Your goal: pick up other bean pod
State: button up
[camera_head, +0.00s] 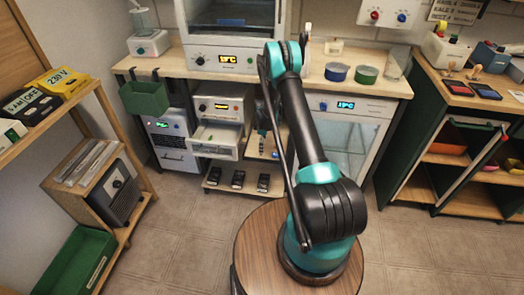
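I cannot make out any bean pod in the head view; small items there are too small to identify. My arm rises from the round wooden top in front and bends at a teal joint near the back counter. My gripper cannot be made out; the far end of the arm is hidden behind the nearer links or too small to tell. An open white drawer (215,143) and a wooden shelf or tray (256,152) to its right, with small dark items, lie partly behind my arm.
The back counter (160,65) carries an incubator-like cabinet (230,12), a blue bowl (336,71) and a green bowl (366,74). A green bin (146,98) hangs at left. A shelf unit (452,150) stands right. The tiled floor (180,240) is clear around the round top.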

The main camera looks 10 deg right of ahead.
jog(key=shift+f, duration=0.9)
jog(key=c, duration=0.8)
jog(key=shift+r, duration=0.15)
jog(key=shift+c, duration=0.2)
